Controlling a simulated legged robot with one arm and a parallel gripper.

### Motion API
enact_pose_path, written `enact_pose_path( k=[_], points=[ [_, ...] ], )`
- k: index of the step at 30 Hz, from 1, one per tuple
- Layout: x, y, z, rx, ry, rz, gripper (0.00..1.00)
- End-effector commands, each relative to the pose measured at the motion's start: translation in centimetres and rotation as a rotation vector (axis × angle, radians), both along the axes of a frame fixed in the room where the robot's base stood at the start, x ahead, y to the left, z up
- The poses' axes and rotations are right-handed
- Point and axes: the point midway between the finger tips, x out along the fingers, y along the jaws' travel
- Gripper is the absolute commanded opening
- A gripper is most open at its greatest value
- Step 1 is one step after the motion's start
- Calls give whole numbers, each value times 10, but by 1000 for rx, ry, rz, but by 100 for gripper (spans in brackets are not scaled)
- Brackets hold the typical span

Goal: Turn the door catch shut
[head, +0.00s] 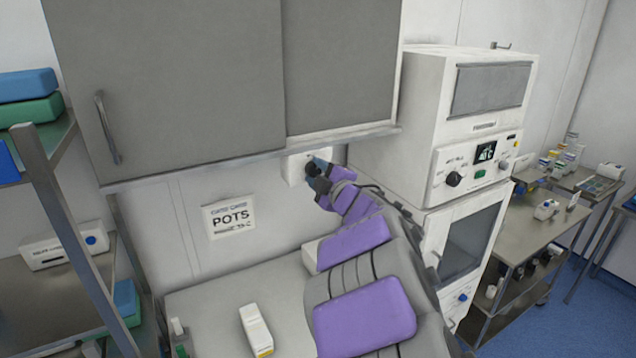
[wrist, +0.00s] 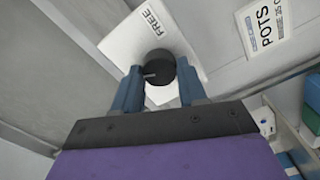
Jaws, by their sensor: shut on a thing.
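The door catch is a round black knob (wrist: 158,68) on a white plate (wrist: 122,42) marked FREE. A short pale mark shows on the knob's face in the wrist view. In the head view the white plate (head: 295,170) is on the wall just below the grey wall cabinet. My gripper (wrist: 160,88) has its blue fingers on either side of the knob and is shut on it. In the head view my gripper (head: 318,172) covers part of the knob and plate.
The grey cabinet doors (head: 180,80) hang just above my gripper. A white machine (head: 470,130) with knobs and a screen stands close to the right. A POTS sign (head: 229,216) is on the wall at left.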

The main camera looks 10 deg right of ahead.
Motion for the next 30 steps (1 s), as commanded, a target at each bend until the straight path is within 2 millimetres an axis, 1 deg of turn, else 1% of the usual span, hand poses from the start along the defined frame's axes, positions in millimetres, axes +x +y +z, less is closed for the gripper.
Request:
enact_pose_path(
  k=[1,9,15,21,30],
  points=[
    [0,0,-5,-46,-11,1,11],
    [0,0,-8,-249,-72,1,11],
    [0,0,-8,-352,-103,1,11],
    [0,0,-8,-408,-122,1,11],
    [1,0,-8,-432,-128,3,11]
  ],
)
